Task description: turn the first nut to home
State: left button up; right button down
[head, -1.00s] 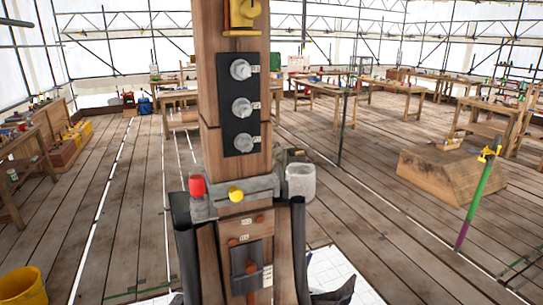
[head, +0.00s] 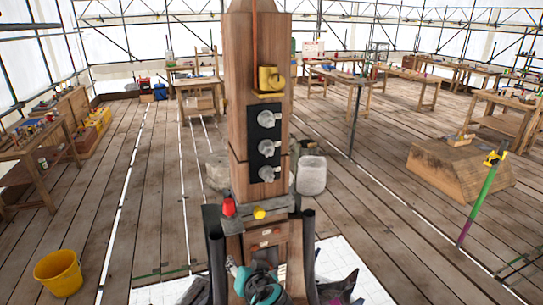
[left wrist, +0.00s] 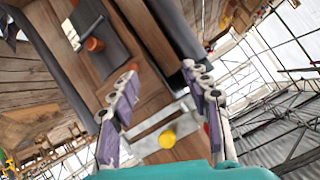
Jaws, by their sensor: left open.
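Three silvery nuts show in the head view, one above another on a black plate: an upper nut (head: 266,118), a middle nut (head: 266,148) and a lower nut (head: 267,173). The plate (head: 254,133) is fixed to the front of a wooden post (head: 240,80). A pale tag sits beside each nut. My left gripper (head: 258,285) is low in front of the post, well below the nuts, its fingers hard to make out there. In the left wrist view its purple fingers (left wrist: 160,98) are apart with nothing held between them. My right gripper is not in view.
A grey collar with a red knob (head: 228,207) and a yellow knob (head: 259,213) crosses the post below the nuts. A yellow fitting (head: 269,79) is above them. A pale bucket (head: 311,175) stands behind right, a yellow bucket (head: 58,272) left. Wide floor lies around.

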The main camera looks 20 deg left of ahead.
pick_arm(q)
jog(key=w+d+r+t+y+p, duration=0.25)
jog(key=w+r+p, duration=0.2)
jog(key=r, duration=0.65)
jog(key=n+t+p, duration=0.1)
jog(key=t+p, duration=0.2)
jog(key=p, duration=0.2)
send_near(269, 176)
jog(key=w, duration=0.1)
jog(key=p+x, duration=0.1)
jog(key=x, duration=0.7)
jog(key=shift+s+a+p, duration=0.1)
jog(key=shift+a+p, duration=0.1)
jog(key=shift+p, duration=0.1)
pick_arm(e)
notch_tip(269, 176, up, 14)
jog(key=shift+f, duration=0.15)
pick_arm(q)
jog(key=shift+c, duration=0.4)
grip_shut()
